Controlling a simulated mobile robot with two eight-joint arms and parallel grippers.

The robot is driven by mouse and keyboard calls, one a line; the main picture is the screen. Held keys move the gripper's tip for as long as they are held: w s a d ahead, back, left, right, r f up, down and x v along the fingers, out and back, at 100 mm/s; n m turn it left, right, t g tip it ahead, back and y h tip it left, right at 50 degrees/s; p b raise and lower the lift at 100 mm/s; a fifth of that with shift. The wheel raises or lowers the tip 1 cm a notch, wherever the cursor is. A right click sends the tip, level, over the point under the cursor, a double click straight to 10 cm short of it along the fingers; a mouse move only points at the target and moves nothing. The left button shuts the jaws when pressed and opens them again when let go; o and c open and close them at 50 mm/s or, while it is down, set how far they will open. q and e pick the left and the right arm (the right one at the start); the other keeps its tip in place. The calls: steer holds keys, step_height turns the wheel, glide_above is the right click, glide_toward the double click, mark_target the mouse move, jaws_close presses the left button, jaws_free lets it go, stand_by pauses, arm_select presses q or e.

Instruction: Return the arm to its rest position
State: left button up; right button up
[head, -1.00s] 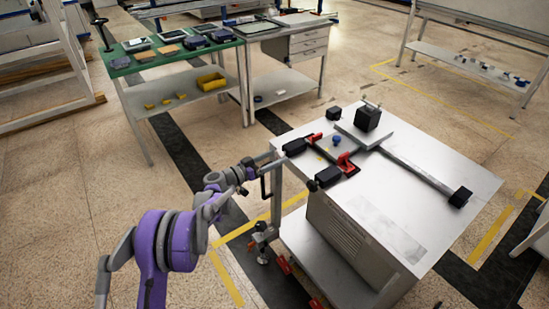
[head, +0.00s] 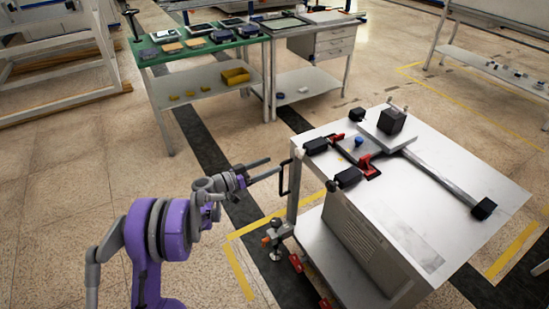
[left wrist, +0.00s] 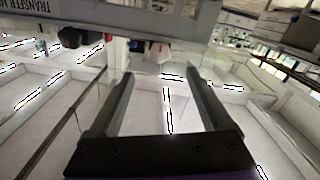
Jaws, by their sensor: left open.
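My purple and grey left arm comes in from the lower left in the head view. Its left gripper (head: 275,167) is open, with two dark, separate fingers pointing right towards the near-left corner of the metal cart (head: 470,195). The fingertips are close to the cart's black side handle (head: 285,178); contact cannot be told from this angle. In the left wrist view the gripper (left wrist: 160,74) has its fingers wide apart with nothing between them. My right gripper is not in view.
The cart top carries red clamps (head: 366,165), black blocks (head: 391,120) and a long bar (head: 440,180). A green-topped table (head: 160,58) with trays and a yellow bin (head: 235,76) stands behind. Open floor lies left of my arm.

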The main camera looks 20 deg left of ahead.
arm_select(q)
steer(key=s+d+r+n+g+y+p, duration=0.25)
steer(key=s+d+r+g+p, duration=0.55)
steer(key=s+d, duration=0.6)
steer(key=s+a+r+n+y+p, duration=0.1)
steer(key=s+y, duration=0.3)
steer(key=s, duration=0.7)
steer(key=s+a+r+n+y+p, duration=0.1)
steer(key=s+y, duration=0.3)
steer(key=s, duration=0.7)
steer(key=shift+s+a+r+g+p, duration=0.15)
steer(key=shift+a+r+g+p, duration=0.25)
steer(key=shift+a+r+p, duration=0.4)
steer(key=shift+d+f+y, duration=0.1)
steer(key=shift+d+y, duration=0.1)
steer(key=shift+y, duration=0.05)
